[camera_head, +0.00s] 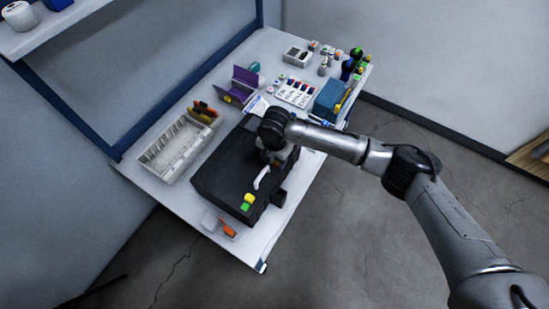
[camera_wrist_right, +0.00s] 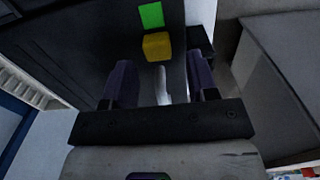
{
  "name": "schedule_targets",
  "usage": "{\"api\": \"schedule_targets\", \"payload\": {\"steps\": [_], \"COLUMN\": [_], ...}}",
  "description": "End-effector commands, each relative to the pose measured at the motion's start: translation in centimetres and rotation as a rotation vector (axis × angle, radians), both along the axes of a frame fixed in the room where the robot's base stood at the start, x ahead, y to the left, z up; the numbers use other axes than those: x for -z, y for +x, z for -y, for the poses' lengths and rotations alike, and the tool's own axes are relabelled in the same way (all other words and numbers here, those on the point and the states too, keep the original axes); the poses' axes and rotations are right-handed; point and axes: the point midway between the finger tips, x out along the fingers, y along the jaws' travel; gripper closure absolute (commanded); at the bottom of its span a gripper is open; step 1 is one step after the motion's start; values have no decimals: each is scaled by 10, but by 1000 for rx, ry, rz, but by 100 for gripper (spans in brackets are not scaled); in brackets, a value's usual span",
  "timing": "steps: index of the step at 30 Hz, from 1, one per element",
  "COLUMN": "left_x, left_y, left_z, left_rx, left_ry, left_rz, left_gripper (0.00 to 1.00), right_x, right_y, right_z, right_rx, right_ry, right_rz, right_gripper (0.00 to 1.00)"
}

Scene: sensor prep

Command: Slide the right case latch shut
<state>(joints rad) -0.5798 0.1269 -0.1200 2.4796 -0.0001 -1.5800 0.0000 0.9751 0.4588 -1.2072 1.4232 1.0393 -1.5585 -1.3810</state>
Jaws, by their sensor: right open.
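The closed black case (camera_head: 225,175) lies on the table, with a white handle (camera_head: 261,177) on its right side. A yellow block (camera_head: 249,198), which looks like the latch, sits beside a green patch (camera_head: 244,207) near the case's front corner. My right gripper (camera_head: 278,157) is over the case's right side, behind the yellow block, its fingers partly hidden by the wrist. In the right wrist view its two dark fingers (camera_wrist_right: 160,75) are apart, with the white handle (camera_wrist_right: 163,85) showing between them. The yellow block (camera_wrist_right: 157,45) and green patch (camera_wrist_right: 151,15) show beyond. My left gripper is not in view.
A pale divided tray (camera_head: 175,150) stands left of the case. A clear container with an orange item (camera_head: 228,231) lies near the front edge. A purple holder (camera_head: 240,85), a marker card (camera_head: 295,92) and a teal box (camera_head: 328,98) stand behind.

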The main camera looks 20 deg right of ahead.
Motion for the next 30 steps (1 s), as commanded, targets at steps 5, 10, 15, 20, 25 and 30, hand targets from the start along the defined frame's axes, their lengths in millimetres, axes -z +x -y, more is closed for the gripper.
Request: {"api": "schedule_targets", "payload": {"steps": [5, 10, 15, 20, 25, 30], "left_x": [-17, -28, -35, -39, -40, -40], "left_y": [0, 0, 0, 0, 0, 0], "left_z": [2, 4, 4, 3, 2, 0], "left_rx": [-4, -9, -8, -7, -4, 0], "left_ry": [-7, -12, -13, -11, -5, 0], "left_rz": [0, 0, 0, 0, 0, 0], "left_gripper": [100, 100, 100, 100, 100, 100], "right_x": [-41, -74, -99, -114, -119, -120], "right_y": [0, 0, 0, 0, 0, 0], "right_z": [0, 0, 0, 0, 0, 0], "right_rx": [-1, -2, -1, -2, -2, -1], "right_ry": [1, 1, 1, 1, 1, 0], "right_rz": [2, 3, 2, 1, 1, 0], "right_gripper": [47, 47, 47, 47, 47, 47]}}
